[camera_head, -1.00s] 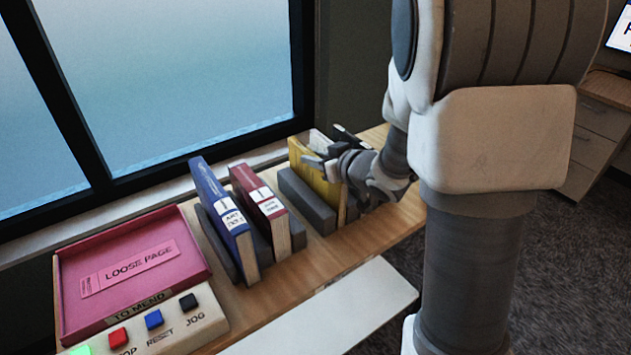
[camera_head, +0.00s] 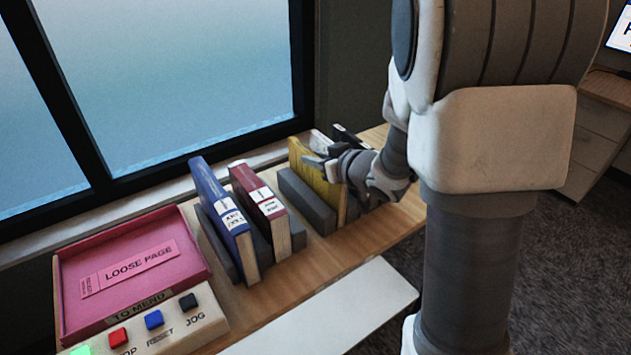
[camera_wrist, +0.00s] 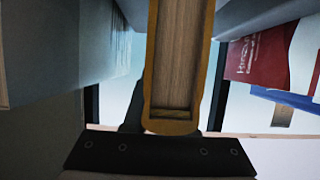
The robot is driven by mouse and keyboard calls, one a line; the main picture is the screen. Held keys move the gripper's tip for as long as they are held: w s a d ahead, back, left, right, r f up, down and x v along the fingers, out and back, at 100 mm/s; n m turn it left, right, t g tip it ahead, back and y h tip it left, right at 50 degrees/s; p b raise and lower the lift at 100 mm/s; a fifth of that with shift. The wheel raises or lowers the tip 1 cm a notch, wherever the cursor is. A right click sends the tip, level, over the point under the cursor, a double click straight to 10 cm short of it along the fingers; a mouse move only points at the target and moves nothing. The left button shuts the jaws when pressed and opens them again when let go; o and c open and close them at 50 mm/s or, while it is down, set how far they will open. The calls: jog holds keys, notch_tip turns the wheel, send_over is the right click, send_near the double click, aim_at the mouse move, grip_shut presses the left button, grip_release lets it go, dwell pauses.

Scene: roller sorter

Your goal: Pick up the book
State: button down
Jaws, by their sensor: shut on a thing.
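A yellow book (camera_head: 303,158) stands upright between grey dividers on the wooden shelf in the head view. My gripper (camera_head: 332,150) reaches in from the right at its upper part and is shut on it. In the wrist view the yellow book (camera_wrist: 178,60) is seen close up, with its cover edges around a brown page block, between the jaws. A blue book (camera_head: 222,208) and a dark red book (camera_head: 258,205) stand to its left in the head view. My arm and hand hide part of the yellow book's right side.
Grey dividers (camera_head: 306,203) stand close beside the books. A pink tray (camera_head: 190,255) labelled "LOOSE PAGE" and a button panel (camera_head: 170,337) are at the left. A window is behind the shelf. The wood at the far right of the shelf is partly clear.

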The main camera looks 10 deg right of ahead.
dwell(0.4)
notch_tip(320, 180, up, 10)
jog(key=p, duration=0.4)
jog(key=shift+s, duration=0.1)
dwell(0.3)
